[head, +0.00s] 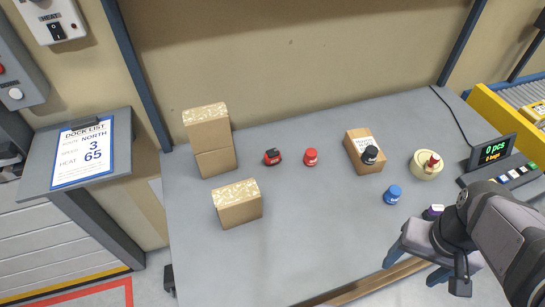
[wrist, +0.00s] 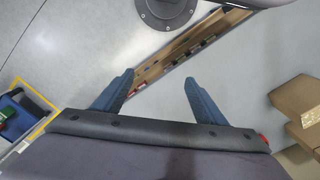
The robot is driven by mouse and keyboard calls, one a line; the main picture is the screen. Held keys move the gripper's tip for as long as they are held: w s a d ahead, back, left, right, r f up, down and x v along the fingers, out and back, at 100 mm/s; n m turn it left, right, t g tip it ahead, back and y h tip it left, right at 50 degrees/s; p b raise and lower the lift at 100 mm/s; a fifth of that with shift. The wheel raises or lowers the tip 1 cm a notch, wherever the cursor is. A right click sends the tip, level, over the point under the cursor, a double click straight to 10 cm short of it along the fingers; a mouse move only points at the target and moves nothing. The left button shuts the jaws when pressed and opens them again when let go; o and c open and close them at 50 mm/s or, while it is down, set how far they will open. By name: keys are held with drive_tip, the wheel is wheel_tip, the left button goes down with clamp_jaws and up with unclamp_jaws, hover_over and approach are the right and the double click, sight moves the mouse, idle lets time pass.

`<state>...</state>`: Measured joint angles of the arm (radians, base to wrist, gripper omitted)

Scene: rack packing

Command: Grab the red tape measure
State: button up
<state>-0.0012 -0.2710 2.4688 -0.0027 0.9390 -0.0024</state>
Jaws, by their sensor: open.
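The red tape measure (head: 272,157), a small red and black block, lies on the grey table near the middle, left of a red round jar (head: 311,156). My gripper (head: 414,268) is open and empty at the table's front right edge, well to the right of and nearer than the tape measure. Its two blue fingers stand apart in the wrist view (wrist: 159,78), with nothing between them. I cannot make out the tape measure in the wrist view.
Stacked cartons (head: 210,140) and a single carton (head: 237,204) stand on the left. The middle front of the table (head: 310,230) is clear.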

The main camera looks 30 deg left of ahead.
drive_tip(key=w+a+f+n+t+y+b, duration=0.1)
drive_tip(key=w+a+n+t+b, duration=0.2)
drive_tip(key=w+a, duration=0.7)
drive_tip(key=w+a+f+n+t+y+b, duration=0.15)
drive_tip(key=w+a+t, duration=0.35)
drive_tip(key=w, duration=0.8)
drive_tip(key=n+y+b, duration=0.1)
drive_tip(key=n+y, duration=0.5)
drive_tip(key=y, duration=0.2)
hover_over(276, 157)
drive_tip(key=s+d, duration=0.1)
drive_tip(key=s, duration=0.1)
drive_tip(key=f, duration=1)
drive_tip(key=shift+w+d, duration=0.2)
drive_tip(key=shift+w, duration=0.15)
drive_tip(key=shift+f+t, duration=0.3)
drive_tip(key=shift+f, duration=0.25)
drive_tip(key=shift+x, duration=1.05)
drive_tip(key=shift+w+a+p, duration=0.35)
drive_tip(key=shift+a+p, duration=0.15)
drive_tip(key=shift+p, duration=0.05)
drive_tip(key=shift+r+p+x, duration=0.2)
drive_tip(key=shift+p+x, duration=0.3)
drive_tip(key=shift+x, duration=1.6)
drive_tip(key=shift+s+a, duration=0.1)
